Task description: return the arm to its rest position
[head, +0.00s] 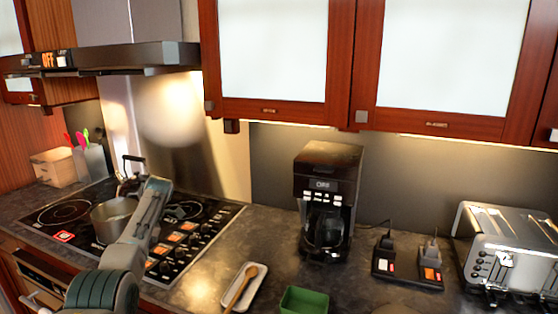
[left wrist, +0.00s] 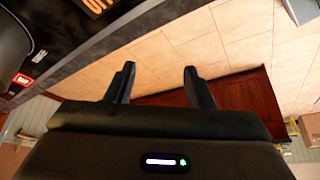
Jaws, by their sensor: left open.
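My left arm (head: 145,225) comes in from the lower left of the head view. It reaches up in front of the stove, overlapping the metal pot (head: 108,215) in the picture. The left gripper itself is hard to make out in the head view. In the left wrist view my left gripper (left wrist: 158,85) has its two dark fingers spread apart, with nothing between them. Beige tiles and a red-brown surface show beyond the fingers. My right gripper is not in view.
The black stove (head: 190,232) lies around the arm, with a range hood (head: 125,58) above. A coffee maker (head: 327,195), spoon tray (head: 243,288), green container (head: 304,300) and toaster (head: 510,250) stand to the right. Upper cabinets (head: 277,108) overhang the counter.

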